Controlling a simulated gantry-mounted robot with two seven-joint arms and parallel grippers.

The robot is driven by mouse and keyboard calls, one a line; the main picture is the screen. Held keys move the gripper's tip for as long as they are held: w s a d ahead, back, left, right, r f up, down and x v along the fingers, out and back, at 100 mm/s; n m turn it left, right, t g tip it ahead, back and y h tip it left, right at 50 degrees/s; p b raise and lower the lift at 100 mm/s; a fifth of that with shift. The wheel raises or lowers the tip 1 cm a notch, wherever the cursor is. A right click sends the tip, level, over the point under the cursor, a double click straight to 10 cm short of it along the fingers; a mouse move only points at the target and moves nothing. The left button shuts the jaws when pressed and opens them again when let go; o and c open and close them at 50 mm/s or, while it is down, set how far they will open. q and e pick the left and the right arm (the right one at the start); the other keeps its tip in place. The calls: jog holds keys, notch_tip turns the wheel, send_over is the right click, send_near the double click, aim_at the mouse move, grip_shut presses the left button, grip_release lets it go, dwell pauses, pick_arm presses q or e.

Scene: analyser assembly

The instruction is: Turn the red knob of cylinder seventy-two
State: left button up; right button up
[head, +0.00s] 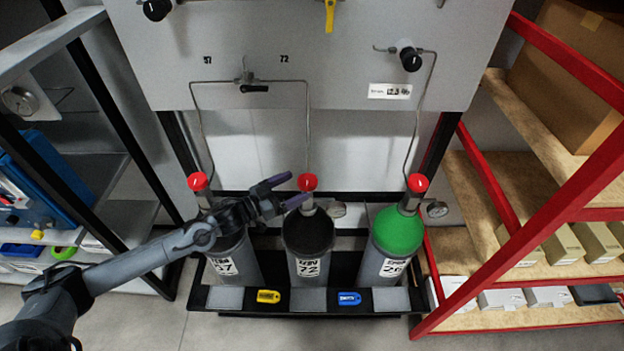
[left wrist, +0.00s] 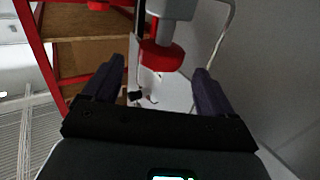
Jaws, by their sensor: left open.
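Cylinder seventy-two (head: 308,262) stands in the middle of the rack, grey with a black top and a "72" label. Its red knob (head: 307,182) sits on top of its valve. My left gripper (head: 288,190) is open just left of this knob, its fingers pointing at it. In the left wrist view a red knob (left wrist: 161,56) shows between and beyond the two open fingers (left wrist: 153,90), with no visible contact. My right gripper is not in view.
Cylinder 57 (head: 233,262) with a red knob (head: 197,181) stands left, partly behind my left arm. A green-topped cylinder (head: 398,232) with a red knob (head: 417,183) stands right. Thin pipes rise to the grey panel (head: 300,40). A red-framed shelf (head: 520,210) bounds the right side.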

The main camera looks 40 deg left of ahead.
aim_at(312, 177)
pick_arm(q)
jog(key=shift+b+x, duration=0.55)
jog(key=shift+x, duration=2.95)
jog(key=c, duration=1)
